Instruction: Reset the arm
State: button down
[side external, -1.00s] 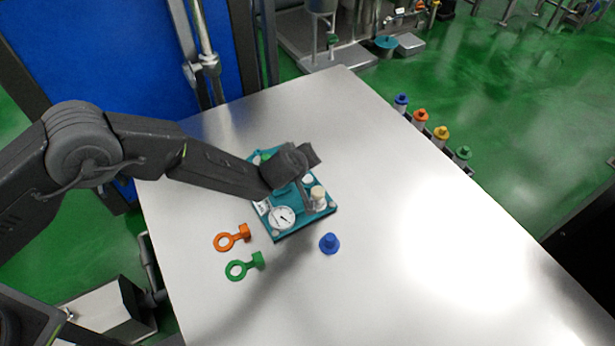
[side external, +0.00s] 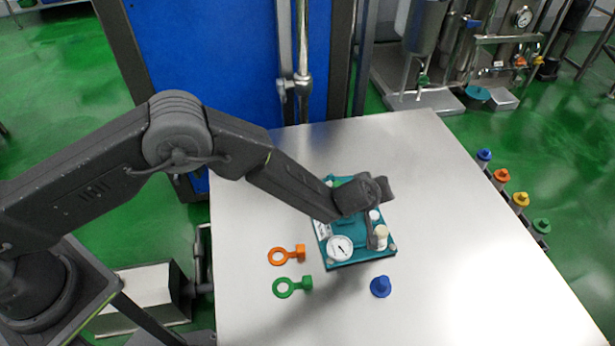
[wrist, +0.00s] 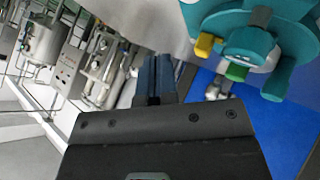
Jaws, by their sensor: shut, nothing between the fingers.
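My gripper shows in the wrist view (wrist: 155,70), its two dark fingers pressed together with nothing between them. In the side external view the dark wrist hangs over a teal panel (side external: 352,258) on the table, and covers part of it. The fingertips are hard to make out there, so I cannot tell whether they touch the panel. The panel carries a round white gauge (side external: 340,248) and a cream knob (side external: 381,236). In the wrist view a large teal fitting (wrist: 293,35) with yellow and green parts stands at the upper right, apart from the fingers.
An orange ring tag (side external: 283,257) and a green ring tag (side external: 287,288) lie left of the panel. A blue knob-shaped piece (side external: 380,287) stands in front of it. Several coloured-topped pieces stand along the table's right edge. The right part of the metal table (side external: 470,240) is clear.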

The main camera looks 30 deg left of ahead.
jog(key=s+a+r+m+h, duration=0.1)
jog(key=a+r+m+h, duration=0.15)
jog(key=r, duration=0.85)
jog(key=s+a+r+m+h, duration=0.1)
jog(key=a+r, duration=0.3)
jog(key=r, duration=0.7)
jog(key=s+a+r+m+g, duration=0.1)
jog(key=s+a+r+m, duration=0.2)
jog(key=s+a+r, duration=0.65)
jog(key=s+a+g+y, duration=0.1)
jog(key=s+a, duration=0.3)
jog(key=s, duration=0.4)
jog(key=s+a+f+m+y, duration=0.1)
jog(key=s+a, duration=0.4)
jog(key=s, duration=0.2)
jog(key=s+a+m+g+y, duration=0.1)
jog(key=s+a+y, duration=0.1)
jog(key=s+a, duration=0.3)
jog(key=s, duration=0.3)
jog(key=shift+s+f+g, duration=0.15)
jog(key=shift+s+g, duration=0.15)
jog(key=shift+s, duration=0.05)
